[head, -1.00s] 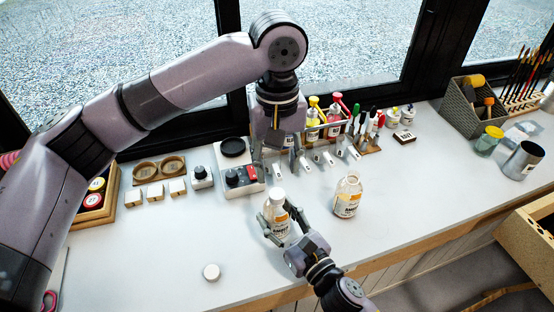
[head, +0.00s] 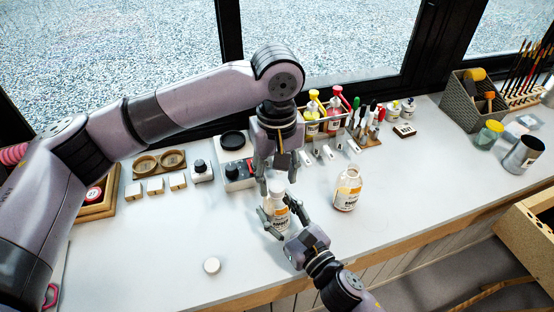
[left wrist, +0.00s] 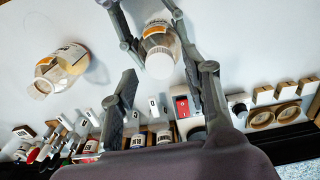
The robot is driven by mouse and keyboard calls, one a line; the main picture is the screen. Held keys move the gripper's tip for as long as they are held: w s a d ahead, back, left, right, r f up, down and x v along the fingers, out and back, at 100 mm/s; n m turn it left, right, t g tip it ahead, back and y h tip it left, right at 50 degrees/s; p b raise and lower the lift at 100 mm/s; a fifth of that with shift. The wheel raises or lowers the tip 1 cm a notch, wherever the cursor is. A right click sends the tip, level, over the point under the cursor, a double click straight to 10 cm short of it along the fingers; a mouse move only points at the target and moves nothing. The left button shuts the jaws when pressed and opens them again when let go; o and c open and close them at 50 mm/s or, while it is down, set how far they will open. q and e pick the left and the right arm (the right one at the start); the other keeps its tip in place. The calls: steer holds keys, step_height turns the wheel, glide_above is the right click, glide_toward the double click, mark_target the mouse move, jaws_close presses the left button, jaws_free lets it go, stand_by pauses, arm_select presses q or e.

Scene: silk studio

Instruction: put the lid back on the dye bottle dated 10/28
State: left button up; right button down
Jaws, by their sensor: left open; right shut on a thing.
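A dye bottle (head: 274,214) with an orange-and-white label stands on the table with a white lid (head: 278,188) on its top. My right gripper (head: 279,218) is shut around its body. My left gripper (head: 277,181) is open just above it, pointing down. In the left wrist view the white lid (left wrist: 160,64) shows between the open left fingertips, apart from them. A second dye bottle (head: 347,190), with an open mouth and no lid, stands to the right. A loose white lid (head: 211,265) lies on the table at front left. The label dates are too small to read.
Behind the bottles are a hotplate-like device (head: 239,176), small white blocks (head: 155,186) and a rack of coloured bottles (head: 322,122). A grey basket (head: 467,101) and a metal cup (head: 523,155) stand at right. The table around the loose lid is clear.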

arm_select(q)
steer(key=shift+f, duration=1.2)
steer(key=shift+c, duration=0.3)
jaws_close()
